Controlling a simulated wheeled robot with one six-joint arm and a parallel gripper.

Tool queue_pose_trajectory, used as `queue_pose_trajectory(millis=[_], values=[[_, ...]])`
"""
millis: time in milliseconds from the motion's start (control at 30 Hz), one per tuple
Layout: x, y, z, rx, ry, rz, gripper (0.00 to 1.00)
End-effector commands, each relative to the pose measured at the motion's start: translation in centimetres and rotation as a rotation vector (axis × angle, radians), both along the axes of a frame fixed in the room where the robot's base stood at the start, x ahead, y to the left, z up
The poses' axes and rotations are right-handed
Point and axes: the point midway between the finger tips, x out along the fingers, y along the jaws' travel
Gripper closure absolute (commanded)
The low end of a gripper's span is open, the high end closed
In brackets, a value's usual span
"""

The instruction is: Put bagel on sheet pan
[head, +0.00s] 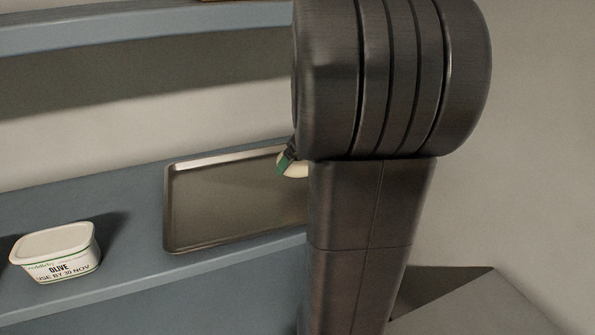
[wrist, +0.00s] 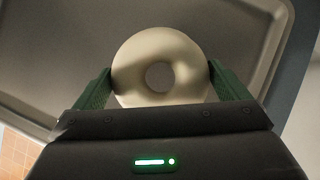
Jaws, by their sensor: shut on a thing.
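A pale, ring-shaped bagel (wrist: 160,47) is held between the two green fingers of my gripper (wrist: 160,80) in the wrist view. The gripper is shut on it. Behind the bagel lies the grey metal sheet pan (wrist: 225,18). In the head view the sheet pan (head: 215,210) rests on the blue-grey shelf, its right part hidden by my arm. A small part of the bagel (head: 294,169) and one green fingertip (head: 285,162) show beside my arm, over the right part of the pan. I cannot tell whether the bagel touches the pan.
A white tub (head: 55,252) labelled olive stands on the shelf (head: 130,215) to the left of the pan, with a gap between them. Another blue-grey shelf (head: 150,28) runs above. My arm blocks the right middle of the head view. The visible part of the pan is empty.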

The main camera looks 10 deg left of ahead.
Motion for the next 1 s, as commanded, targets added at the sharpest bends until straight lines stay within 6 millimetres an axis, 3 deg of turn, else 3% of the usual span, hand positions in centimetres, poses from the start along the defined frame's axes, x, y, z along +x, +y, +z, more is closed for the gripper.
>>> queue_pose_trajectory(millis=[267,633,667,1000], values=[[-0.1,0.0,-3.5,-0.002,0.003,-0.001,0.30],[0.0,0.0,-3.9,-0.001,0.001,-0.001,0.30],[0.0,0.0,-3.9,-0.001,0.001,0.000,0.00],[-0.2,-0.3,-3.0,0.000,-0.002,-0.001,0.00]])
